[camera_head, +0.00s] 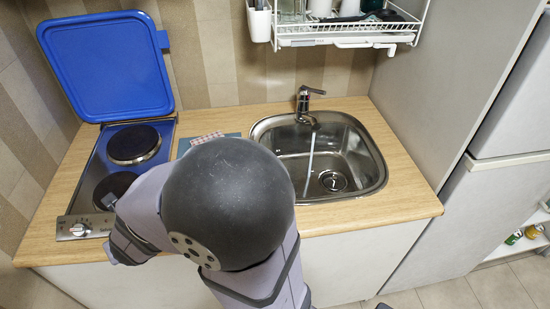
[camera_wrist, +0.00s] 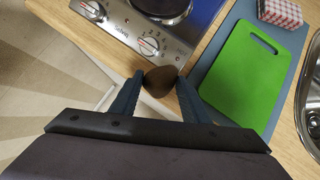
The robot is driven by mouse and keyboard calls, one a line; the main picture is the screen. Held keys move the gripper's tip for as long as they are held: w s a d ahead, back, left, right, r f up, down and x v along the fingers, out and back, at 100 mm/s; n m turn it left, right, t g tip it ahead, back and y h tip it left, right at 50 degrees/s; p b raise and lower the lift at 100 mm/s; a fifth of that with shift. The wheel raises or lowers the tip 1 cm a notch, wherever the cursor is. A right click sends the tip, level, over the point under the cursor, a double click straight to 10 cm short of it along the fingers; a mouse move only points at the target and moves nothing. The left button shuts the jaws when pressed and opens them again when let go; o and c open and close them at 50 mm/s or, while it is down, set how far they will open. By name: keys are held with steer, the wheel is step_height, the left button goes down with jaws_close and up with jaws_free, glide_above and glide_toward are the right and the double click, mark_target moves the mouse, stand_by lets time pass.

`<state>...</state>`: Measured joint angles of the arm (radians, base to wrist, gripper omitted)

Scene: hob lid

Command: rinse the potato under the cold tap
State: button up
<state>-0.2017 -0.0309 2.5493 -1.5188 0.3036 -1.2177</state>
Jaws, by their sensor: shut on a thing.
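The brown potato (camera_wrist: 161,77) is between the two fingertips of my gripper (camera_wrist: 160,84) in the wrist view. My gripper is shut on it, in front of the hob's control panel. In the head view my arm hides most of the gripper and the potato. The chrome tap (camera_head: 305,101) stands at the back of the steel sink (camera_head: 364,186), right of my arm. A thin pale stream of water (camera_head: 310,155) runs from the tap into the basin. The sink's edge also shows at the right of the wrist view (camera_wrist: 301,112).
The hob (camera_head: 79,228) has two plates, knobs and a raised blue lid (camera_head: 105,65). A green cutting board (camera_wrist: 250,72) lies on a blue-grey mat (camera_wrist: 222,52) beside a red-checked item (camera_wrist: 281,12). A dish rack (camera_head: 345,41) hangs above the sink. A tall cabinet stands right.

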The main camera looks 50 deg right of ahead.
steer(key=shift+w+a, duration=0.15)
steer(key=shift+w, duration=0.15)
steer(key=shift+w+a, duration=0.15)
steer(key=shift+w, duration=0.1)
stand_by(0.4)
steer(key=shift+s+a+p, duration=0.1)
steer(key=shift+s+a, duration=0.55)
steer(key=shift+a, duration=0.5)
steer(key=shift+s+a+p, duration=0.1)
steer(key=shift+s+a, duration=0.5)
steer(key=shift+a, duration=0.6)
steer(key=shift+s+a+p, duration=0.1)
steer(key=shift+s+a, duration=0.55)
steer(key=shift+a, duration=0.5)
steer(key=shift+c, duration=0.6)
